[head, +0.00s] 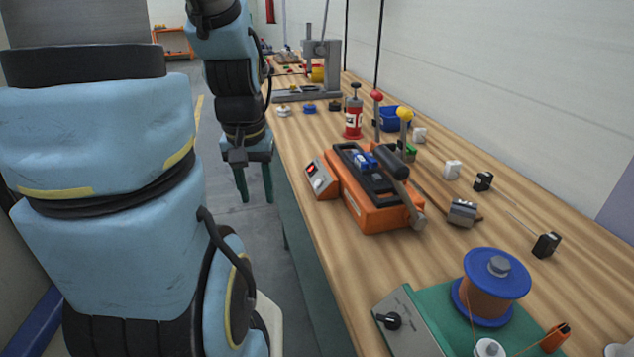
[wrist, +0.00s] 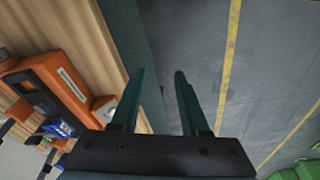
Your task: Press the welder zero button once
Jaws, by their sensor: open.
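The welder (head: 375,205) is an orange machine with a black top and levers on the wooden bench in the head view. A small grey control box (head: 321,181) at its left end, near the bench's edge, has a red patch and a pale round spot on its face. I cannot tell which is the zero button. My gripper (head: 257,198) points down over the aisle, left of the box, open and empty. Its two green fingers stand apart in the wrist view (wrist: 159,73).
A green spool stand with a blue-flanged spool (head: 496,272) is at the near end of the bench (head: 300,140). A red bottle (head: 353,117) and a blue bin (head: 394,118) stand behind the welder. The aisle floor (wrist: 205,60) left of the bench is clear.

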